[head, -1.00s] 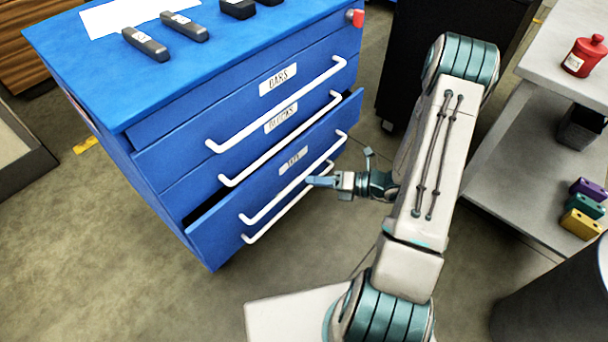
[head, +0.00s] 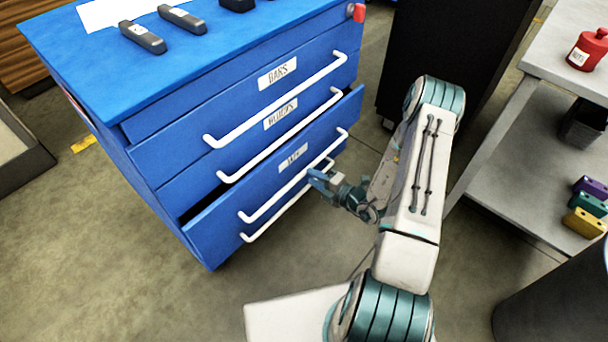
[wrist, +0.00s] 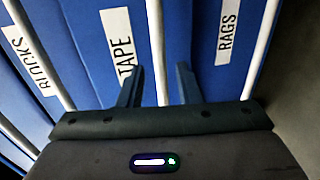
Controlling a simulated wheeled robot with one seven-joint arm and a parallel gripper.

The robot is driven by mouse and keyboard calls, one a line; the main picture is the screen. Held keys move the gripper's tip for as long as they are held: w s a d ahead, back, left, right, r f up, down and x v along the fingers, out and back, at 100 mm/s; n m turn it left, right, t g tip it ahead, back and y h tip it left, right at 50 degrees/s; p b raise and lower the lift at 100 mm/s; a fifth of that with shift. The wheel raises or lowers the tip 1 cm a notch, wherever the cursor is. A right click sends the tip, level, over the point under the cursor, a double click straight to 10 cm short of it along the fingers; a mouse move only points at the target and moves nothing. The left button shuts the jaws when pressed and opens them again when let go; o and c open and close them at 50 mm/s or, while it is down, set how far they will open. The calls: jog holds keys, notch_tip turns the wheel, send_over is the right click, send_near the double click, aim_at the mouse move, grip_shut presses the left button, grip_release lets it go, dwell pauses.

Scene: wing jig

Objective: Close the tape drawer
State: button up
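The tape drawer (head: 222,228) is the third one down in the blue cabinet. It stands pulled out, with a dark gap above its front. Its label (head: 293,158) is blurred in the head view, but "TAPE" (wrist: 120,45) reads clearly in the wrist view. Its white bar handle (head: 285,186) also shows in the wrist view (wrist: 155,35). My gripper (head: 318,178) is at the drawer's front, near the right part of the handles. In the wrist view its fingers (wrist: 159,85) are apart, with the tape handle seen between them. I cannot tell whether they touch it.
The bars drawer (head: 170,128) and blocks drawer (head: 180,190) above look shut. A rags drawer label (wrist: 228,38) lies beyond the tape handle. A grey bench (head: 490,150) stands right, with a red canister (head: 588,50).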

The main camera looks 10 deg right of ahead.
aim_at(304, 171)
jog(key=shift+b+x, duration=0.45)
jog(key=shift+x, duration=1.95)
